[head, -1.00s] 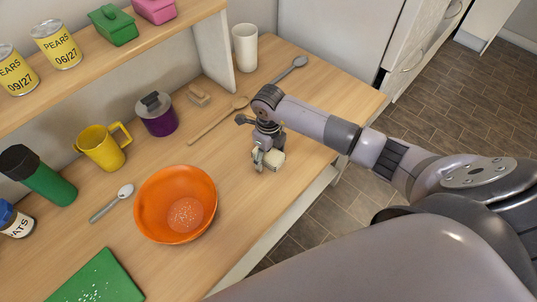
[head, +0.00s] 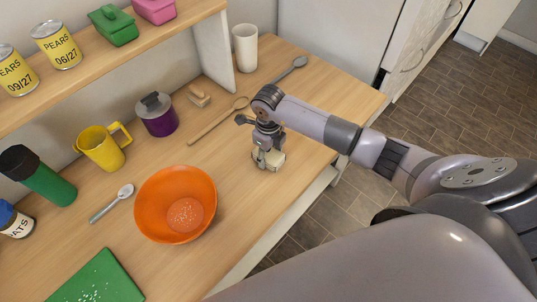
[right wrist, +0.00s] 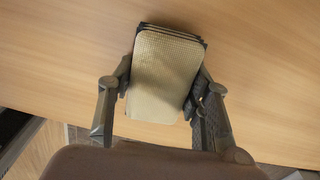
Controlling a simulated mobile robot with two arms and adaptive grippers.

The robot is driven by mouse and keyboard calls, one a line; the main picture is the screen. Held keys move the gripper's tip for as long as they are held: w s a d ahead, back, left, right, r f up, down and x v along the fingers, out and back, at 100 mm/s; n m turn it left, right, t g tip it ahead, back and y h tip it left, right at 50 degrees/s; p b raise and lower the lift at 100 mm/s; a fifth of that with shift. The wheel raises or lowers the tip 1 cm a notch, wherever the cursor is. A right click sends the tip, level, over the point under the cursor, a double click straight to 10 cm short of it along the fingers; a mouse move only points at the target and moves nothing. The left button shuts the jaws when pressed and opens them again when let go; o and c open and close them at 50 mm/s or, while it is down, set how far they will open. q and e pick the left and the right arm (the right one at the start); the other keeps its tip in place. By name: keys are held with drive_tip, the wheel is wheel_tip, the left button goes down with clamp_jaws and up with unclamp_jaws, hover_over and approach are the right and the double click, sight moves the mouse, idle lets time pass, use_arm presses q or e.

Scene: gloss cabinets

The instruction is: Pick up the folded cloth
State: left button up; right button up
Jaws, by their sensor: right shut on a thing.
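The folded cloth (head: 277,164) is a small cream, waffle-textured stack of layers at the counter's right side, partly hidden by my right gripper (head: 267,160). In the right wrist view the cloth (right wrist: 163,82) lies between the two fingers of the right gripper (right wrist: 165,90), one against each long side. The right gripper is shut on it. The cloth is at or very near the counter top; I cannot tell whether there is a gap under it. My left gripper is not in view.
An orange bowl (head: 149,208) stands left of the cloth on the wooden counter (head: 235,205). A wooden spoon (head: 213,124), a grey spoon (head: 289,69) and a white cup (head: 245,48) lie or stand behind. The counter's front edge is close to the gripper.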

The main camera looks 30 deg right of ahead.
sight(269, 153)
wheel_tip(269, 153, up, 20)
drive_tip(key=b, duration=0.2)
idle(0.4)
